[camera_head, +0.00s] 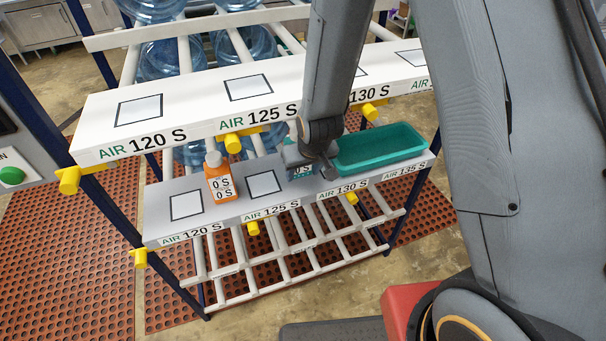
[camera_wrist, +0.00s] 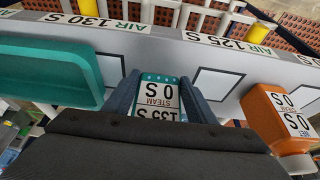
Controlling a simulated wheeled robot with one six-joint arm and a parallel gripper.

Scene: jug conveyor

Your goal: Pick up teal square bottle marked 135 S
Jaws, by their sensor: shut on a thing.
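The teal square bottle (camera_wrist: 158,97) sits between the two fingers of my gripper (camera_wrist: 160,88) in the wrist view. Its white label reads "135 S", "STEAM" and "0 S", upside down there. The fingers are closed on its sides. In the head view only a small part of the bottle's label (camera_head: 301,171) shows, as my arm and gripper (camera_head: 304,160) cover the rest. It is at the lower shelf, between the 125 S and 130 S places; I cannot tell whether it touches the shelf.
An orange bottle (camera_head: 219,180) stands left of it on the lower shelf (camera_head: 155,212); a teal tray (camera_head: 380,150) is close on the right. The upper shelf (camera_head: 190,105) overhangs behind, with large blue water jugs (camera_head: 165,60). Yellow taps (camera_head: 253,228) stick out along the front edges.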

